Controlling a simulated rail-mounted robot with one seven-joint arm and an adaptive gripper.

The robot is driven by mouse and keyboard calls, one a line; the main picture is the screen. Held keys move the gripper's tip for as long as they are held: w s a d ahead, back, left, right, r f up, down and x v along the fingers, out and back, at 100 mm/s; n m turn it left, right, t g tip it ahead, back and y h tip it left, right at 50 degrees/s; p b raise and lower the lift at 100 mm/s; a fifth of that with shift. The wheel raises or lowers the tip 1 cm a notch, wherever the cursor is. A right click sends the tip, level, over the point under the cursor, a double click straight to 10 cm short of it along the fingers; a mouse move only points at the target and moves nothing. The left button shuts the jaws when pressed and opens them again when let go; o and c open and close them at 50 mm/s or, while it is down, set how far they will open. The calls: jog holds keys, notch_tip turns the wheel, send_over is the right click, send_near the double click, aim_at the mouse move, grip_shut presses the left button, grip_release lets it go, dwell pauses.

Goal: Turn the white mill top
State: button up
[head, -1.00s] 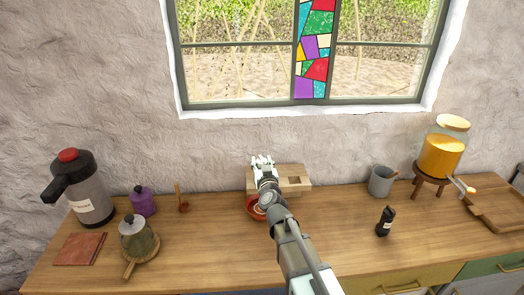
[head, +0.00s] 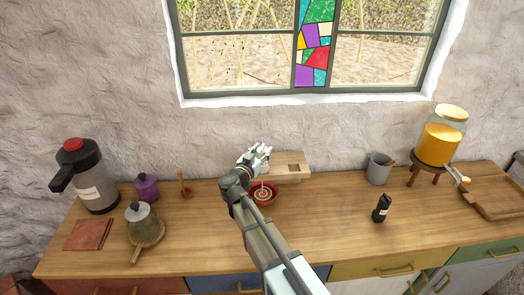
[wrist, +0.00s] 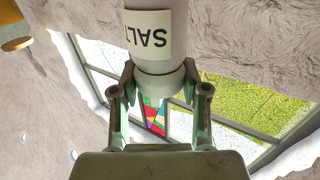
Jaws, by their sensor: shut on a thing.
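The white mill (wrist: 148,35) fills the top middle of the wrist view, its SALT label upside down in the picture. Its narrower white top (wrist: 158,86) sits between the two fingers of my gripper (wrist: 160,76), which is shut on it. In the head view my gripper (head: 256,158) is above and behind the red bowl (head: 274,200), in front of the wooden block. There the mill cannot be made out clearly behind my gripper and wrist.
A wooden block with a square hole (head: 289,163) stands by the wall. A dark bottle or mill (head: 381,209), a grey cup (head: 378,170) and a juice dispenser (head: 438,143) are right. A flask (head: 91,182), purple pot (head: 147,187) and glass jar (head: 141,219) are left.

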jog(key=m+g+h, duration=0.1)
jog(key=m+h, duration=0.1)
jog(key=m+g+h, duration=0.3)
jog(key=g+h, duration=0.1)
jog(key=h, duration=0.1)
jog(key=shift+w+a+m, duration=0.25)
jog(key=shift+w+m, duration=0.1)
jog(key=shift+m, duration=0.05)
jog(key=m+g+h, duration=0.1)
jog(key=g, duration=0.1)
jog(key=m+g+h+b, duration=0.1)
jog(key=m+g, duration=0.1)
jog(key=shift+s+d+g+h, duration=0.1)
jog(key=shift+g+h, duration=0.3)
jog(key=shift+s+m+g+h, duration=0.1)
jog(key=shift+m+g+h, duration=0.2)
jog(key=shift+m+g, duration=0.45)
jog(key=shift+d, duration=0.1)
jog(key=o, duration=1.2)
jog(key=v, duration=1.2)
